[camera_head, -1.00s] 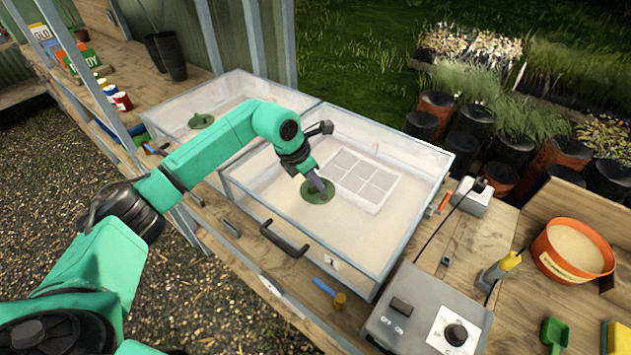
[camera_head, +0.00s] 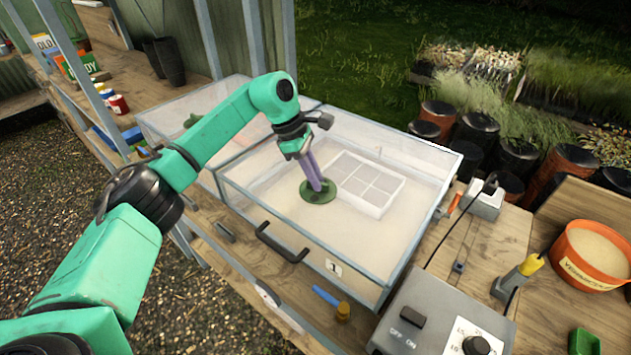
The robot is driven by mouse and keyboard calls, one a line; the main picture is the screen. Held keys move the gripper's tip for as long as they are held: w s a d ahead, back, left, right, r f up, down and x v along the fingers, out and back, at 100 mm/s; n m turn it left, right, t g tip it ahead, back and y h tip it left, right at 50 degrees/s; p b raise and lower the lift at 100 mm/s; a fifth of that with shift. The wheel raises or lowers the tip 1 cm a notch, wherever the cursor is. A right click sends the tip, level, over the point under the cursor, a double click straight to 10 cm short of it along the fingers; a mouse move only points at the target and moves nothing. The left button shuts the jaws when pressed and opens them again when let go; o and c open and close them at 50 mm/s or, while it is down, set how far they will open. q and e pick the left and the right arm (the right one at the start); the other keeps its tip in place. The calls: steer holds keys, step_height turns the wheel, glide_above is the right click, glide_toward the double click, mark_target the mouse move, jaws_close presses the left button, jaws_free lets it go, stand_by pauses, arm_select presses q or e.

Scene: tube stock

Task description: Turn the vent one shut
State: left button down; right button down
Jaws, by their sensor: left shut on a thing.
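The vent one is a green disc (camera_head: 330,194) on the clear lid of the near propagator box, which bears a label reading 1 (camera_head: 334,267). My left gripper (camera_head: 319,185) points down at the disc from above, its grey-purple fingers shut on the raised middle of the vent. The fingers cover part of the disc's centre, so I cannot tell how far its openings are covered. A second green vent (camera_head: 191,121) sits on the box behind, partly hidden by my left arm. My right gripper is not in view.
A white cell tray (camera_head: 366,182) shows beside the vent through the clear lid. A black handle (camera_head: 281,243) is at the box's front. A grey control box (camera_head: 441,322) with switch and dial stands at front right, near an orange tub (camera_head: 588,255).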

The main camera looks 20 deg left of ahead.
arm_select(q)
steer(key=shift+w+r+m+g, duration=0.1)
steer(key=shift+m+g, duration=0.3)
steer(key=shift+m, duration=0.7)
steer(key=shift+w+m+g, duration=0.1)
steer(key=shift+m+g, duration=0.3)
steer(key=shift+m, duration=0.7)
steer(key=shift+y, duration=0.3)
steer(key=c, duration=0.9)
jaws_free()
